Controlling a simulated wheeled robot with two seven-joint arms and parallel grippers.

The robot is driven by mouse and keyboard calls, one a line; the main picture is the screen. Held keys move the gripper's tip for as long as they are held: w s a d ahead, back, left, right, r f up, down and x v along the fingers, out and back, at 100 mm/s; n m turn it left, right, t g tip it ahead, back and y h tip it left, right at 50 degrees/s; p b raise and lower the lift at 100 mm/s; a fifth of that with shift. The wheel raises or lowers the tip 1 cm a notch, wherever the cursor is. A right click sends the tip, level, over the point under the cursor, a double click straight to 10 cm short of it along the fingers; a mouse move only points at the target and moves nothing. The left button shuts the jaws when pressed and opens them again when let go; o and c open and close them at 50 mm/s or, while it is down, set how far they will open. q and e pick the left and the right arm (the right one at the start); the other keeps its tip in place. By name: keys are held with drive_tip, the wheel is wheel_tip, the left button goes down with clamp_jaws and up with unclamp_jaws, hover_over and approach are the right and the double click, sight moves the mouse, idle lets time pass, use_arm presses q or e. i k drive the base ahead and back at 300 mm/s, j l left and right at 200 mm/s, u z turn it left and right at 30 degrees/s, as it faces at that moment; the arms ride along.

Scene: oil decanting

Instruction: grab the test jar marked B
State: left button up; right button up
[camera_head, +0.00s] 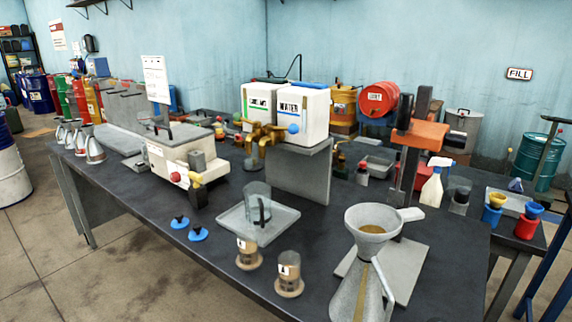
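Two small jars stand upright near the front edge of the dark table. Each has brown contents, a tan base and a white label. The left jar (248,256) and the right jar (289,277) stand close together but apart. The right label seems to read A. The left label is too small to read surely, so I cannot confirm which jar is marked B. Neither of my grippers shows in the head view, and nothing is holding either jar.
Two blue caps (197,234) lie left.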

sight(249, 259)
drive_tip(key=i+j+z, duration=0.1)
drive_tip(key=j+z, duration=0.2)
drive_tip(key=z, duration=0.2)
drive_tip(key=j+z, duration=0.3)
drive_tip(key=z, duration=0.2)
